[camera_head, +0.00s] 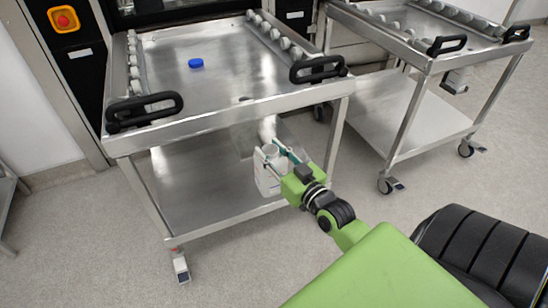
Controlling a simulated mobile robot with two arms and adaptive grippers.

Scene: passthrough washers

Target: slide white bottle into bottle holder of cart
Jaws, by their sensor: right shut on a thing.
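The white bottle (267,180) is below the cart's top tray, near the front edge, in the head view. My right gripper (273,164) is shut on it, with fingers on both sides of it. The bottle looks roughly upright. The steel cart (222,118) stands in front of me, with a top tray and a lower shelf (200,200). A pale rounded part under the tray, just behind the bottle, may belong to the holder; the holder itself is not clear. My left gripper is out of view.
A blue cap (196,63) lies on the top tray. Black handles (145,110) and (318,68) stick out at the cart's front corners. A second steel cart (400,105) stands at the right. Grey floor (90,230) is free at the left front.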

